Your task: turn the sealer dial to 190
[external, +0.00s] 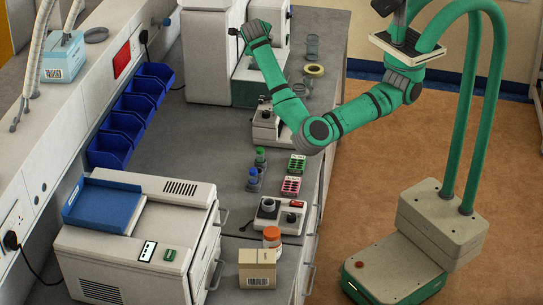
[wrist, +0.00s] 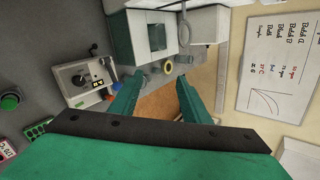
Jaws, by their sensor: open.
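A pale bench device with a dark round dial (wrist: 80,79) on its light face, a small marked label beside it and a dark lever lies left of my gripper in the wrist view. I take it for the sealer (wrist: 66,88); the dial's setting is too small to read. In the external view this device (external: 262,131) sits at mid-bench, partly hidden by my arm. My gripper (wrist: 157,97) is open, with nothing between its two green fingers, and apart from the dial. In the external view my gripper (external: 238,32) is high over the far bench.
A white and green machine (wrist: 152,38) stands beyond, with a tape ring (external: 314,70) nearby. Blue bins (external: 122,132) line the left.

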